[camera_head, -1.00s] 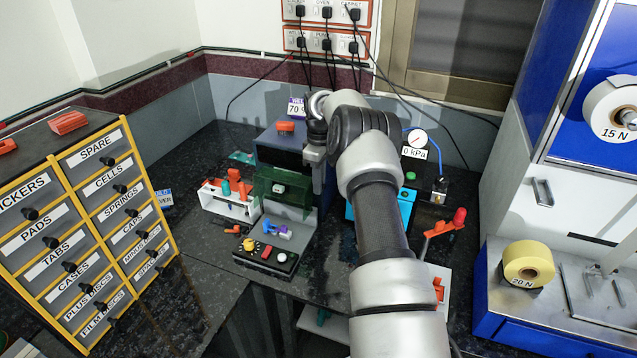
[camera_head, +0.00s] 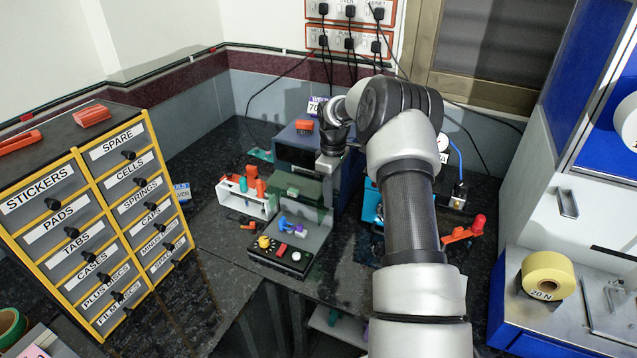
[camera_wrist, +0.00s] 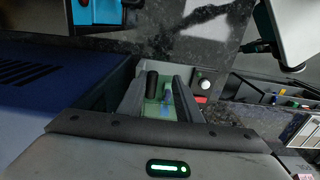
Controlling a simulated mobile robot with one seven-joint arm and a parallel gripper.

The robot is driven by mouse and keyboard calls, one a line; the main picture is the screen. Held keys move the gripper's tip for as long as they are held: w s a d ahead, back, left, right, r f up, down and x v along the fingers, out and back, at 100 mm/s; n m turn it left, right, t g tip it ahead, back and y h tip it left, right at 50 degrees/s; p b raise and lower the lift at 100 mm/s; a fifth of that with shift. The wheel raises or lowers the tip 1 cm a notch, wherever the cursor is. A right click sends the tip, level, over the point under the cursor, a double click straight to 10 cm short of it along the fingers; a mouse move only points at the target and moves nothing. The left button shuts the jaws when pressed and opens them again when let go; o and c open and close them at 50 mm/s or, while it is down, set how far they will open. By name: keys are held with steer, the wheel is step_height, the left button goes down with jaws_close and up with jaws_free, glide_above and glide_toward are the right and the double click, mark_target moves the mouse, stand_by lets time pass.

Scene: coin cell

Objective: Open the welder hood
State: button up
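The welder (camera_head: 296,158) is a dark blue box at the back of the counter in the head view. Its translucent green hood (camera_head: 302,190) is at its front, above a grey bed; whether it is fully down is hard to tell. My gripper (camera_head: 329,172) is at the hood's right side in the head view, its fingertips partly hidden. In the wrist view, my gripper (camera_wrist: 160,100) has its two fingers apart, with the green hood (camera_wrist: 152,108) and a dark cylindrical part (camera_wrist: 152,84) showing between them. I cannot tell whether the fingers touch the hood.
A control panel (camera_head: 280,257) with knobs stands before the welder. A white rack (camera_head: 246,203) with orange and teal tools is to its left. A labelled drawer cabinet (camera_head: 85,222) stands at far left. A light-blue device (camera_head: 371,205) sits close on the right, partly behind my arm.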

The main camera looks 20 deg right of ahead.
steer(key=s+a+f+t+h+b, duration=0.25)
steer(key=s+a+f, duration=0.35)
steer(key=f, duration=0.4)
steer(key=w+d+v, duration=0.1)
steer(key=v, duration=1.8)
steer(key=s+a+r+m+p, duration=0.1)
steer(key=s+a+r+m, duration=0.1)
steer(key=s+r, duration=0.8)
step_height(320, 180, up, 3)
steer(key=shift+a+f+m+t, duration=0.2)
steer(key=shift+m+t, duration=0.15)
steer(key=shift+m, duration=0.45)
steer(key=shift+s, duration=0.1)
